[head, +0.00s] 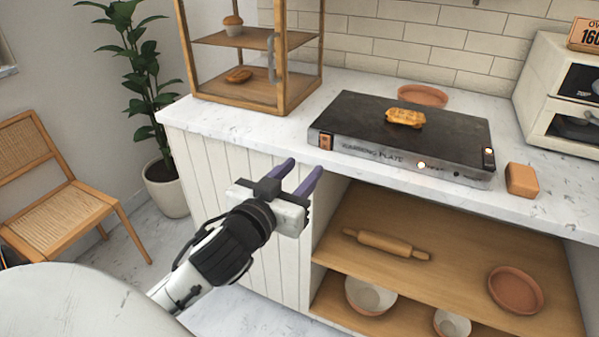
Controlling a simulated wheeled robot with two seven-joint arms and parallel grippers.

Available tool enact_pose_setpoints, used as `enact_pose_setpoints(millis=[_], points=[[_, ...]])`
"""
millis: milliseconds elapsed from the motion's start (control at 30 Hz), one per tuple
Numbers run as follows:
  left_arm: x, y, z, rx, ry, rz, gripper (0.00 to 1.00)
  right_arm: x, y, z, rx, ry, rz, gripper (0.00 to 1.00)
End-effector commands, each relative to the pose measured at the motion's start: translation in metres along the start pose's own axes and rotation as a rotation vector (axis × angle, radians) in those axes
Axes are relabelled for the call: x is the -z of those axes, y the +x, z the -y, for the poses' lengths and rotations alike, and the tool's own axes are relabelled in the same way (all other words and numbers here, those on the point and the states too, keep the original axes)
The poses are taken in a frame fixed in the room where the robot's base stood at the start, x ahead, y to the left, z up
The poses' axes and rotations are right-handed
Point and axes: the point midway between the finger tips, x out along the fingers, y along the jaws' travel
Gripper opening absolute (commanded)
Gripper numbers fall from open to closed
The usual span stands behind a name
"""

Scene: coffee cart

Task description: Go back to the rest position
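My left gripper (297,178) is in front of the counter, below its front edge. Its two purple fingers stand apart with nothing between them. They point up toward the counter. My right gripper is out of the picture. The black warming plate (365,115) sits on the counter, with a golden waffle-like pastry (405,117) lying on its top. An orange light shows on the front panel of the plate. The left gripper is apart from the plate and the pastry.
The marble counter (300,126) carries a wooden display case (283,58) with pastries, a terracotta dish (423,95), a brown block (521,180) and a white oven (545,85). Below, open shelves hold a rolling pin (385,244) and bowls. A chair (60,195) and potted plant (165,187) stand left.

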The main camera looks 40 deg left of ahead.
Motion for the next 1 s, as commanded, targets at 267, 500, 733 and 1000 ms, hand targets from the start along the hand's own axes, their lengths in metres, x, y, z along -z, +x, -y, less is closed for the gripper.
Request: enact_pose_setpoints(millis=[267, 500, 733, 1000], points=[[0.0, 0.0, 0.0, 0.0, 0.0, 0.0, 0.38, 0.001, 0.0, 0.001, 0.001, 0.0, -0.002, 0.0], [-0.001, 0.0, 0.0, 0.0, 0.0, 0.001, 0.38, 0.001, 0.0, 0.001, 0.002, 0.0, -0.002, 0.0], [-0.068, -0.004, -0.019, -0.064, 0.047, 0.139, 0.38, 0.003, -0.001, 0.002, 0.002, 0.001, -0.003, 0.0], [-0.247, -0.071, -0.079, -0.283, 0.13, 0.472, 0.38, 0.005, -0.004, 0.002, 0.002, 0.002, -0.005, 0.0]])
